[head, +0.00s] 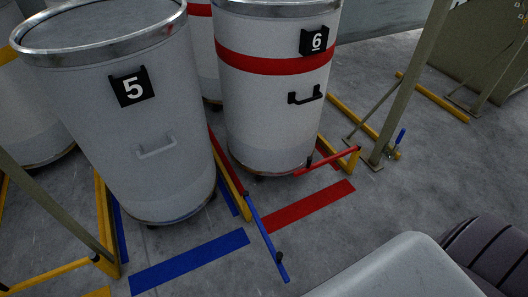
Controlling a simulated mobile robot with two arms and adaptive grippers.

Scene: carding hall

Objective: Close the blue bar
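The blue bar (267,237) is joined at its far end to a yellow rail between can 5 and can 6. It juts out toward me, swung away from the front of can 5 (145,110), so the front of that bay is open. A dark knob (279,257) sits near its free end. Can 5 is grey-white with a black number plate and stands behind a blue floor stripe (190,262). Neither of my grippers is in view.
Can 6 (270,110), with a red band, stands right of can 5. A red bar (328,162) lies across its front, behind a red floor stripe (310,205). Olive posts (415,80) and yellow floor rails (106,225) flank the bays. Bare floor lies in front.

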